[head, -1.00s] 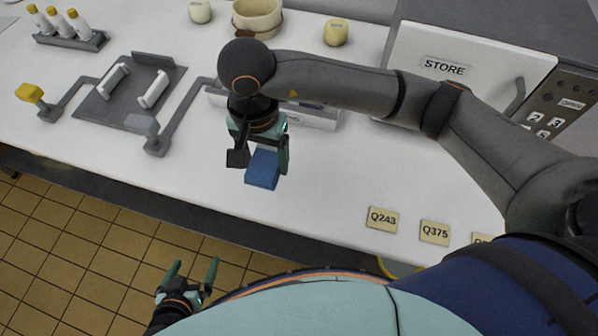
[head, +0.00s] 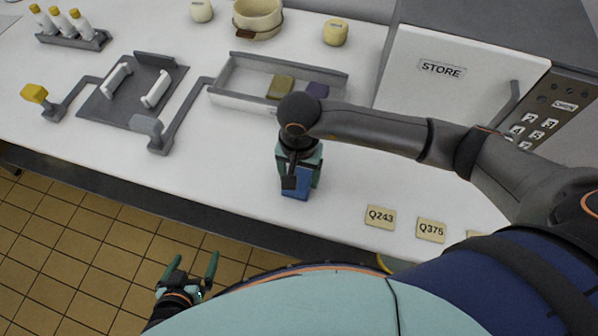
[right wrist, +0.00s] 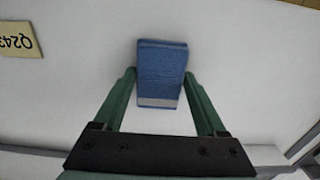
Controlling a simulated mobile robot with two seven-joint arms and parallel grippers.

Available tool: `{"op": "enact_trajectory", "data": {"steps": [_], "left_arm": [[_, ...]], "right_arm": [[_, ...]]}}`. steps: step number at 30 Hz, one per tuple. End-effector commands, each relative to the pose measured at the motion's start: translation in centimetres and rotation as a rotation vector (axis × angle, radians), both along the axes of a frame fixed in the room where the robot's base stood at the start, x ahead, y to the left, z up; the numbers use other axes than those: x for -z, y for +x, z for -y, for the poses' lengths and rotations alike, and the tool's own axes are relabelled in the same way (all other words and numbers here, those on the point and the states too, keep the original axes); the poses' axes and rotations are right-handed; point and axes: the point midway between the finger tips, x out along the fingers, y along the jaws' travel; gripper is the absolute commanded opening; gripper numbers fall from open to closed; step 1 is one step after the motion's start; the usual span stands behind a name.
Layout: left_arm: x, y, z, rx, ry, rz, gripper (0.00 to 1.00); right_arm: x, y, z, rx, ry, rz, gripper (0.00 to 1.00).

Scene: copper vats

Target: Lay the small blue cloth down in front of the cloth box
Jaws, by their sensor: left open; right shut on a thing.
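The small blue cloth (head: 297,186) is a folded block between the fingers of my right gripper (head: 299,178). In the right wrist view the cloth (right wrist: 162,70) sits between the two green fingers (right wrist: 160,78), which are shut on it. It is at or just above the white counter; I cannot tell whether it touches. The cloth box (head: 240,101) is a long, low, open box behind the gripper, holding an olive cloth (head: 281,86) and a purple cloth (head: 317,90). Part of its front is hidden by my right arm. My left gripper (head: 192,268) is open and empty, off the counter's front edge.
Label tiles Q243 (head: 380,217) and Q375 (head: 431,230) lie right of the cloth. A grey fixture (head: 130,95) with lever arms stands left of the box. A STORE cabinet (head: 440,90) stands at the right. The counter left of the cloth is clear.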

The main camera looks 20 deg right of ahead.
Motion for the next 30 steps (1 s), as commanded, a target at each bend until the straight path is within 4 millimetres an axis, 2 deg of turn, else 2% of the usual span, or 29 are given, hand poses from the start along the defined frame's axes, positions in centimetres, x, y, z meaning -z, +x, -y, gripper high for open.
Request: {"op": "enact_trajectory", "data": {"steps": [5,6,12,23,26,30], "left_arm": [[0.5,0.0,0.0,0.0,0.0,0.0,1.0],[0.4,0.0,0.0,0.0,0.0,0.0,1.0],[0.4,0.0,0.0,0.0,0.0,0.0,1.0],[-0.3,0.0,0.0,0.0,0.0,0.0,1.0],[0.1,0.0,0.0,0.0,0.0,0.002,1.0],[0.4,0.0,0.0,0.0,0.0,0.001,1.0]], "right_arm": [[0.4,0.0,0.0,0.0,-0.001,0.001,0.22],[0.3,0.0,0.0,0.0,0.0,0.0,0.76],[0.3,0.0,0.0,0.0,-0.001,-0.001,0.99],[-0.3,0.0,0.0,0.001,0.0,-0.001,1.0],[-1.6,0.2,0.0,-0.002,0.002,0.005,1.0],[-4.6,0.2,0.0,-0.001,0.001,0.008,1.0]]}}
